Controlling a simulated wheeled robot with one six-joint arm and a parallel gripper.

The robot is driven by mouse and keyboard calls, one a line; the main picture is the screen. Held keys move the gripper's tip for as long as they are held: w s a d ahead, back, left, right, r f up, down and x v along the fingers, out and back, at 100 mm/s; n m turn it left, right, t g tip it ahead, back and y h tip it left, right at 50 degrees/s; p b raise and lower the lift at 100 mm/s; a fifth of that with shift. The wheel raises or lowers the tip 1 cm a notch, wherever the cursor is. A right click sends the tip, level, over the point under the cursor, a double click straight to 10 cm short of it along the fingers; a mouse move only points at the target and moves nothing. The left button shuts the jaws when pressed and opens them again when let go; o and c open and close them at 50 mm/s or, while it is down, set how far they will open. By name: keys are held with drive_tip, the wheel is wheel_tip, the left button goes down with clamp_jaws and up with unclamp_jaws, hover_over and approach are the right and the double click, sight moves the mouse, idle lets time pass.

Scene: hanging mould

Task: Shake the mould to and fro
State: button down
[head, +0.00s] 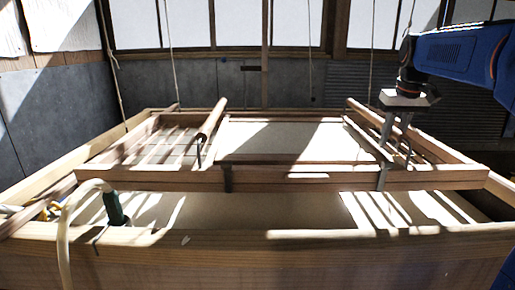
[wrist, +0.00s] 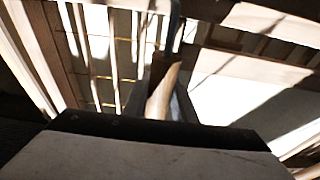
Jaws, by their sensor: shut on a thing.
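The mould is a wide wooden frame (head: 300,179) with a pale sheet surface and slatted side, lying roughly level over a wooden vat (head: 250,262). A rounded wooden handle (head: 212,122) stands out at its left. My gripper (head: 396,143) reaches down at the mould's right side. In the wrist view my gripper (wrist: 160,88) is shut around a tan wooden handle (wrist: 163,80), with slats and pale surface beyond. The fingers hide part of this handle. Metal clasps (head: 384,177) show on the front bar.
Thin cords (head: 169,45) hang down around the frame. A pale hose (head: 64,235) with a green end (head: 115,209) hooks over the vat's front left. Grey panels and bright windows (head: 270,22) stand behind. Strong sun stripes cross the mould and vat.

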drive_tip(key=shift+w, duration=0.1)
drive_tip(key=w, duration=0.8)
drive_tip(key=shift+s, duration=0.2)
drive_tip(key=s, duration=0.7)
drive_tip(key=shift+s, duration=0.4)
drive_tip(key=shift+w, duration=0.15)
drive_tip(key=w, duration=0.7)
drive_tip(key=shift+w, duration=0.4)
drive_tip(key=shift+s, duration=0.15)
